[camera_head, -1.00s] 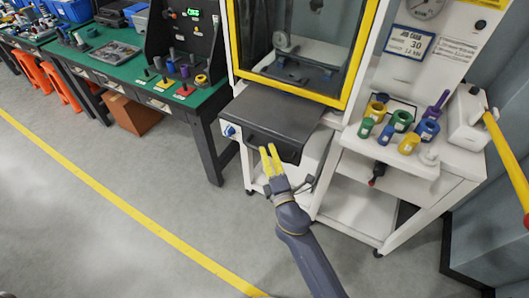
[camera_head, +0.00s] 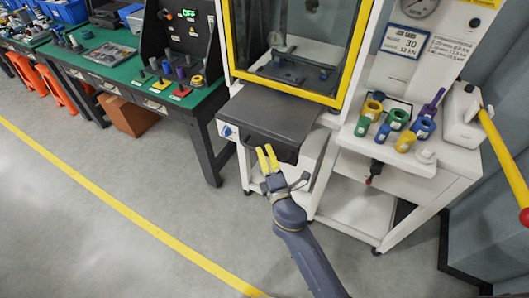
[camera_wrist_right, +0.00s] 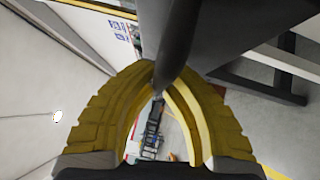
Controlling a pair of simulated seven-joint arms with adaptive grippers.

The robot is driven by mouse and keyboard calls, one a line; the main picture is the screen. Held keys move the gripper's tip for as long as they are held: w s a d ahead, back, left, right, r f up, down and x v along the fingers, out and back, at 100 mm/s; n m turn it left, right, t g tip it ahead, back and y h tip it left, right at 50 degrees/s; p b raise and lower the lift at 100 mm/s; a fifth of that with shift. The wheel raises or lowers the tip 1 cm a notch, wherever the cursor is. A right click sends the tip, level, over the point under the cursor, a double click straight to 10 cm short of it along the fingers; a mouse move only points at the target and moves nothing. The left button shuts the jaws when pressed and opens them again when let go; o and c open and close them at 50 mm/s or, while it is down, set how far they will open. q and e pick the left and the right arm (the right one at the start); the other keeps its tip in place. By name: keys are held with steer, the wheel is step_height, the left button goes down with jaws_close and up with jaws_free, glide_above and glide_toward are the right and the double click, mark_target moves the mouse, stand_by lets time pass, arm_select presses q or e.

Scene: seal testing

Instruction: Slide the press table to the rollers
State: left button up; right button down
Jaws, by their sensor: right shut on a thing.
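The press table (camera_head: 268,112) is a dark grey slab at the front of the press, below its yellow-framed window. A dark bar handle (camera_wrist_right: 178,40) runs along its front edge. My right gripper (camera_head: 266,158) has yellow fingers and is at this front edge. In the right wrist view its fingers (camera_wrist_right: 160,85) are closed around the dark bar. Inside the press, behind the window, is a dark fixture (camera_head: 292,72). I cannot clearly make out the rollers. My left gripper is out of view.
To the right, a white stand (camera_head: 400,165) holds coloured rings and cylinders, with a yellow lever (camera_head: 503,157) beside it. A green-topped workbench (camera_head: 130,70) stands to the left. The grey floor (camera_head: 110,235) in front is clear, crossed by a yellow line.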

steer(key=shift+w, duration=0.1)
stand_by(0.3)
steer(key=shift+w+d, duration=0.35)
steer(key=shift+w, duration=0.25)
steer(key=shift+w+d, duration=0.35)
steer(key=shift+w, duration=0.25)
steer(key=c, duration=1.4)
jaws_free()
steer(key=v, duration=1.2)
steer(key=shift+s, duration=0.1)
